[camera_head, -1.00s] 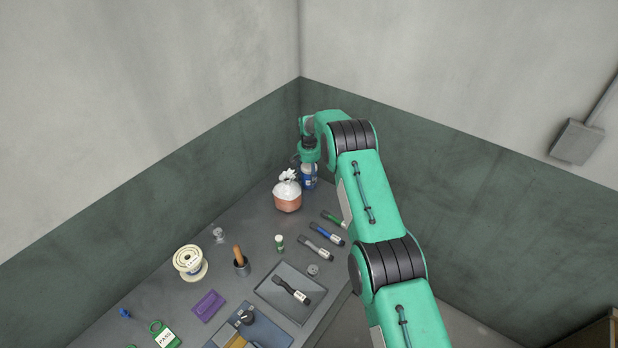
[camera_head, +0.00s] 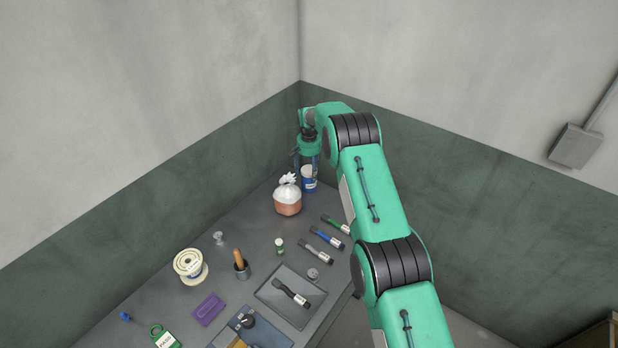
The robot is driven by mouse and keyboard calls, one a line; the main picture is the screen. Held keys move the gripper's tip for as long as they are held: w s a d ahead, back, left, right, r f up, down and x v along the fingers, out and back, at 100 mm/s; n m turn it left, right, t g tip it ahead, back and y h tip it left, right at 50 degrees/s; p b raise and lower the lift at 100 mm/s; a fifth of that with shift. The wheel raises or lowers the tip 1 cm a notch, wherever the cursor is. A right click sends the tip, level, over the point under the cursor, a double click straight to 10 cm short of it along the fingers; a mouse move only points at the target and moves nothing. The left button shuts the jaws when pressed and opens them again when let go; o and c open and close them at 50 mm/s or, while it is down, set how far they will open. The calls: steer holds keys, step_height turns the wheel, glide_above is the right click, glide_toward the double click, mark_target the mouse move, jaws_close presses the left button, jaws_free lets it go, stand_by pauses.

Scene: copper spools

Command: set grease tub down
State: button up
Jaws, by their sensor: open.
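The grease tub (camera_head: 309,184) is a blue and white tub standing at the far corner of the workbench, just behind and right of a white-topped copper-coloured bundle. My gripper (camera_head: 306,167) is above the tub, its fingers open and pointing down. The fingers look to be around or just over the tub's top; the exact gap is too small to tell.
The tied bundle (camera_head: 287,197) stands close to the tub's left. Several handled tools, one a blue-handled tool (camera_head: 325,236), lie along the right. A tray (camera_head: 309,312), a cream spool (camera_head: 189,265) and a purple block (camera_head: 208,308) are nearer. Walls close off the far corner.

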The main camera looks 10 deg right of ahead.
step_height(320, 180, up, 7)
steer(key=shift+f+p, duration=0.2)
steer(key=shift+p, duration=0.1)
steer(key=shift+r, duration=0.15)
stand_by(0.6)
